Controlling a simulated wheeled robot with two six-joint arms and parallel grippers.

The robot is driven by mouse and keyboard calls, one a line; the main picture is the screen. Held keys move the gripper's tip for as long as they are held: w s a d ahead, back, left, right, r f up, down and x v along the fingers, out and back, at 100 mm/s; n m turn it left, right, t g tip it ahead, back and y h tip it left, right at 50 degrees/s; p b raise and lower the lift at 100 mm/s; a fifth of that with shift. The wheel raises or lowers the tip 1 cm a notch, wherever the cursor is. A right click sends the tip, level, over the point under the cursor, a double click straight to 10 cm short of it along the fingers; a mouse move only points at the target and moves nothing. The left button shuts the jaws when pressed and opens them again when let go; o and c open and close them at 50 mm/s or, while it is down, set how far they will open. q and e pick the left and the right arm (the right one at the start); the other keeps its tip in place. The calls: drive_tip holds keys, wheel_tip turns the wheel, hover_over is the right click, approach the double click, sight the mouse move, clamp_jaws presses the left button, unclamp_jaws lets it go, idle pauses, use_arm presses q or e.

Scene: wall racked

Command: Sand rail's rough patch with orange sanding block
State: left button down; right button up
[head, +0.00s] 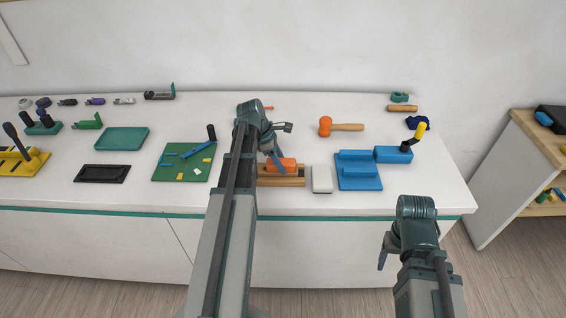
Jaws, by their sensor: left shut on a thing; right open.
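The orange sanding block (288,166) is at the wooden rail (290,182) near the table's front edge, over the rail's upper side. My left gripper (277,160) is shut on the block from above. My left arm crosses in front of the rail's left end. I cannot make out the rough patch, and cannot tell for sure whether the block touches the wood. My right gripper (383,258) is open and empty, in front of the table's front edge on the right.
A white block (321,179) and a blue fixture (359,181) stand just right of the rail. A green board (184,162) lies to the left. An orange mallet (345,127) lies behind. The white table (300,115) is clear between the rail and mallet.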

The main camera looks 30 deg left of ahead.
sight(291, 161)
use_arm(q)
drive_tip(key=shift+s+a, duration=0.45)
drive_tip(key=shift+a, duration=0.2)
drive_tip(key=shift+f, duration=0.1)
drive_tip(key=shift+w+d+r, duration=0.1)
drive_tip(key=shift+w+d, duration=0.4)
drive_tip(key=shift+d, duration=0.25)
drive_tip(key=shift+w+d+r, duration=0.1)
drive_tip(key=shift+w+d, duration=0.35)
drive_tip(key=shift+d, duration=0.3)
drive_tip(key=shift+w+d+f, duration=0.1)
drive_tip(key=shift+w+d, duration=0.3)
drive_tip(key=shift+d, duration=0.35)
